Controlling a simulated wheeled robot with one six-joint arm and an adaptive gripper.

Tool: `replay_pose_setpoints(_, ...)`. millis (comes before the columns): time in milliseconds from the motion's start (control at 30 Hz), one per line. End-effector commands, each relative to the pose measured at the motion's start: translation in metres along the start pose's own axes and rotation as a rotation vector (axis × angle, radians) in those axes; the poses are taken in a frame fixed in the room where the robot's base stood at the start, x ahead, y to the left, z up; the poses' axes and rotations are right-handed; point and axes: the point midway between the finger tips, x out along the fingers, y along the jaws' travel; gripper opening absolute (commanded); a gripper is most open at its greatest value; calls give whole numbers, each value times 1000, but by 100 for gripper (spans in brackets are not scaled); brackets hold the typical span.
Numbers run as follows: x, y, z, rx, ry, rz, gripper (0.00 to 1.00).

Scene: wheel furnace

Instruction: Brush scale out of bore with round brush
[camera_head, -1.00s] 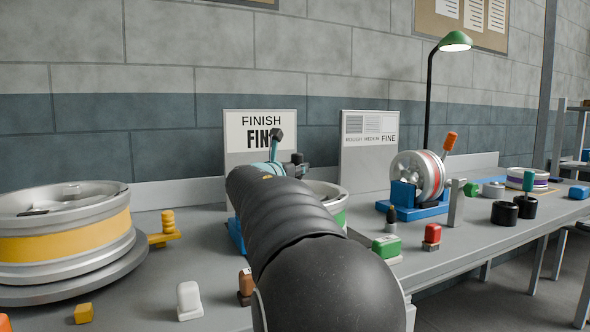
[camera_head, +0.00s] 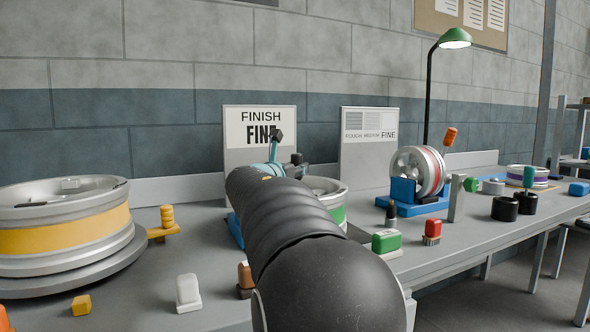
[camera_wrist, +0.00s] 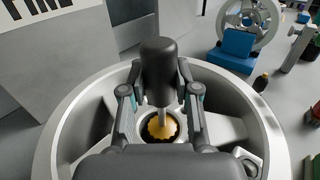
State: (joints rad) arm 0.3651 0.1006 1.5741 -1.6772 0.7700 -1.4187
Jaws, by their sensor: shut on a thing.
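In the wrist view my gripper (camera_wrist: 160,100) is shut on the black handle of the round brush (camera_wrist: 160,60). The handle stands roughly upright, with a metal shaft below it. A yellow round brush head (camera_wrist: 162,126) shows at the dark bore in the hub of a silver wheel (camera_wrist: 75,128). I cannot tell how deep it sits. In the head view the handle top (camera_head: 276,135) shows above my gripper, and the green-banded wheel (camera_head: 338,212) is mostly hidden behind my arm.
A yellow-banded wheel (camera_head: 65,244) lies flat at left. A red-striped wheel (camera_head: 420,171) stands in a blue holder (camera_head: 410,208) at right. FINISH FINE board (camera_head: 260,120) stands behind.

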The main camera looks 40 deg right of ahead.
Motion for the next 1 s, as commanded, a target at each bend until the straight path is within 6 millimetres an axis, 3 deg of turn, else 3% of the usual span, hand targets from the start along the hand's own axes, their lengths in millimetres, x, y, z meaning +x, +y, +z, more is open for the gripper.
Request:
replay_pose_setpoints(33, 1, 1, -5, -6, 10, -1, 0)
replay_pose_setpoints(567, 0, 2, 19, -4, 6, 0, 0)
replay_pose_setpoints(1000, 0, 1, 4, -3, 5, 0, 0)
